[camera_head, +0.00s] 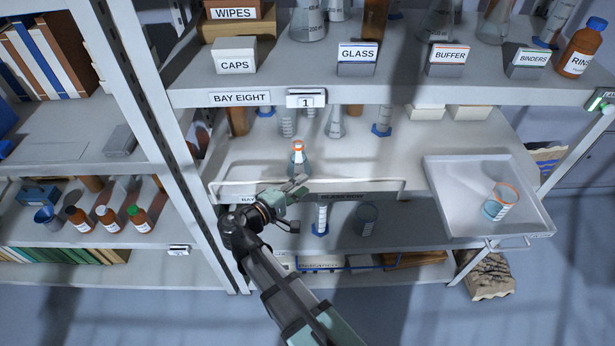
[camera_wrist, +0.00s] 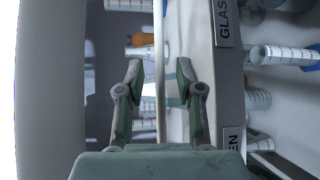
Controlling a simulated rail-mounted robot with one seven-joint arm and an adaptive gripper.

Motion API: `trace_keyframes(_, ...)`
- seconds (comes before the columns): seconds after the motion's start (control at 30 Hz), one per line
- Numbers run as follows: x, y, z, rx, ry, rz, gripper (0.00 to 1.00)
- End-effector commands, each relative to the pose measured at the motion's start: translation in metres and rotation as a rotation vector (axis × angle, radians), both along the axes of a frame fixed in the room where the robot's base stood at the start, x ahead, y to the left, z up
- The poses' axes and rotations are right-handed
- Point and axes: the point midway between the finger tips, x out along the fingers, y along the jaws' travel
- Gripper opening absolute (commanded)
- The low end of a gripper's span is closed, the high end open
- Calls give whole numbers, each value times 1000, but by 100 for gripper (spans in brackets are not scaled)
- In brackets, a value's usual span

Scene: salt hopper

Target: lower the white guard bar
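The white guard bar (camera_head: 360,181) runs across the front of the middle shelf in the head view, standing above the shelf's front edge with its ends bent down. My gripper (camera_head: 299,187) is at the bar, left of its middle. In the wrist view the bar (camera_wrist: 159,60) runs upright in the picture between the two fingers of my gripper (camera_wrist: 159,72). The fingers are spread, with a gap on each side of the bar. Whether the bar lies fully at fingertip depth is hard to tell.
A small orange-topped flask (camera_head: 298,158) stands on the shelf just behind the bar. More glassware stands further back. A white tray (camera_head: 450,215) holding an orange-rimmed beaker (camera_head: 499,202) juts out at the right. A cylinder (camera_head: 321,218) and beaker (camera_head: 367,219) stand on the shelf below.

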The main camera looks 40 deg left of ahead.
Motion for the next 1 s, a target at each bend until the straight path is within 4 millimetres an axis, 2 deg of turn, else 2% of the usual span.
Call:
trace_keyframes(0.03, 8, 0, 1, -1, 0, -3, 36)
trace_keyframes(0.2, 24, -1, -2, 0, -1, -2, 36)
trace_keyframes(0.6, 30, -1, -4, 0, -1, 0, 36)
trace_keyframes(0.67, 30, -1, -4, 0, -1, 0, 19)
trace_keyframes(0.7, 30, -1, -4, 0, -1, 0, 4)
trace_keyframes(0.73, 30, -1, -4, 0, -1, 0, 0)
trace_keyframes(1.0, 30, -2, -5, 2, -2, -2, 0)
